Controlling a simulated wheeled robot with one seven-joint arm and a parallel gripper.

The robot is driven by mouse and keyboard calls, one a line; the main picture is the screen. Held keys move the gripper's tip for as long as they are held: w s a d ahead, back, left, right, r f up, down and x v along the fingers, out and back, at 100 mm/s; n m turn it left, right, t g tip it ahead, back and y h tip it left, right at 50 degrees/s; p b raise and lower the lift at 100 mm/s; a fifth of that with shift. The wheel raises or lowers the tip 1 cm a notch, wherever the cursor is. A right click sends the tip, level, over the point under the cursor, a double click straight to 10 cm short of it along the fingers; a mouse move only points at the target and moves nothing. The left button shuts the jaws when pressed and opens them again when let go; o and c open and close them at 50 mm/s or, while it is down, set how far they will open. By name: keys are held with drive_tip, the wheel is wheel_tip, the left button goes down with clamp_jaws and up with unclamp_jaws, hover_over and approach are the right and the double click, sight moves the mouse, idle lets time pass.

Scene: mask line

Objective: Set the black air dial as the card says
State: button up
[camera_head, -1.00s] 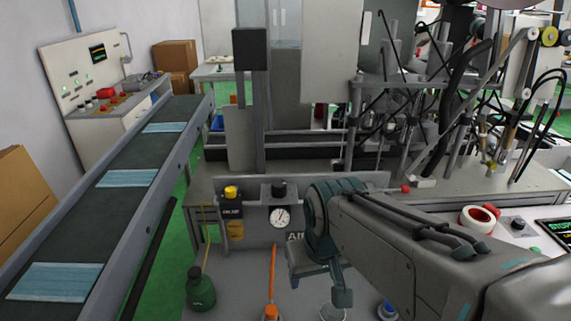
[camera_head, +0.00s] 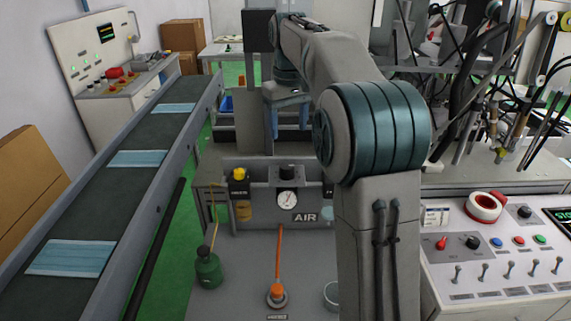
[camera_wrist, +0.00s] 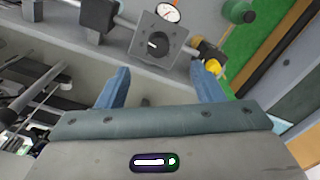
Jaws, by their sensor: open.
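The black air dial (camera_head: 287,172) sits on top of the grey regulator block above a round white gauge (camera_head: 287,199), left of the AIR label (camera_head: 305,217). In the wrist view the dial (camera_wrist: 156,44) shows a short white mark on a grey plate, with the gauge (camera_wrist: 167,13) beyond it. My gripper (camera_head: 288,122) is open and empty, behind and above the dial in the head view. In the wrist view its blue fingers (camera_wrist: 160,69) are spread to either side, short of the dial. A small white card (camera_head: 436,214) lies on the control panel; its writing is unreadable.
A yellow knob (camera_head: 239,174) stands left of the dial and lies near one finger in the wrist view (camera_wrist: 217,67). A green bottle (camera_head: 208,269) and orange hose (camera_head: 279,262) are in front. A conveyor (camera_head: 75,210) runs along the left.

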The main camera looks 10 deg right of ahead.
sight(287, 165)
drive_tip(key=f, duration=0.4)
drive_tip(key=w+f, duration=0.1)
drive_tip(key=f, duration=0.4)
drive_tip(key=f+b, duration=0.1)
drive_tip(key=f, duration=0.3)
drive_tip(key=shift+w+f, duration=0.35)
drive_tip(key=shift+w, duration=0.05)
drive_tip(key=c, duration=1)
